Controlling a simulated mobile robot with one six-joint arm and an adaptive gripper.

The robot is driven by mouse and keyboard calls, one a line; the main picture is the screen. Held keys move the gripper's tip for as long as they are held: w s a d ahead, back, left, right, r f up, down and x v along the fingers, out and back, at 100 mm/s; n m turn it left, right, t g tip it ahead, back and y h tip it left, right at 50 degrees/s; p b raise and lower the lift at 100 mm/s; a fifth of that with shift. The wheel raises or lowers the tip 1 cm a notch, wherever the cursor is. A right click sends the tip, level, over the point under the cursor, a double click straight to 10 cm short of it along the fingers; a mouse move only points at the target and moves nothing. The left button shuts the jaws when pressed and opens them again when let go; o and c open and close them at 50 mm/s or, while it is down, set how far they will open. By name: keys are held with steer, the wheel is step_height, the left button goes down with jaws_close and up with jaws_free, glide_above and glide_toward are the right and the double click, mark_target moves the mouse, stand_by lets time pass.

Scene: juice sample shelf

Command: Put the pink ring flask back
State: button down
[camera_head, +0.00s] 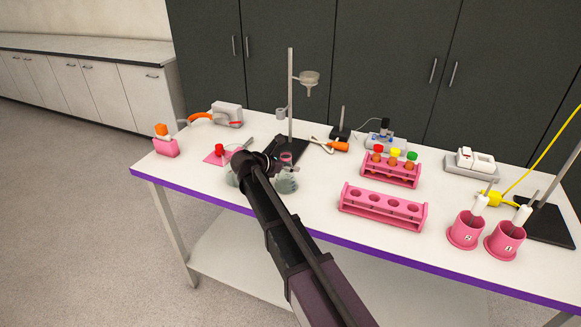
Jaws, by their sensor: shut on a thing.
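A clear flask with a pink ring at its neck (287,158) is at the middle-left of the white table, right beside the end of my arm. Its rounded body (287,184) with greyish-green contents shows just right of my wrist. My gripper (273,160) is at its neck and appears shut on it; the fingers are mostly hidden by my wrist. More clear glass (233,178) shows left of my arm, partly covered by it. I cannot tell whether the held flask touches the table.
An empty pink rack (382,207) and a rack with capped tubes (390,171) are to the right. Pink cups (466,231) stand far right. A red-capped item (219,150) lies left.

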steer(key=shift+f, duration=0.1)
steer(key=shift+c, duration=0.4)
jaws_free()
steer(key=shift+s+a+r+p, duration=0.25)
steer(key=shift+a+r+p, duration=0.1)
steer(key=shift+r, duration=0.05)
steer(key=p+v, duration=0.4)
steer(key=v, duration=0.7)
steer(key=shift+f, duration=0.15)
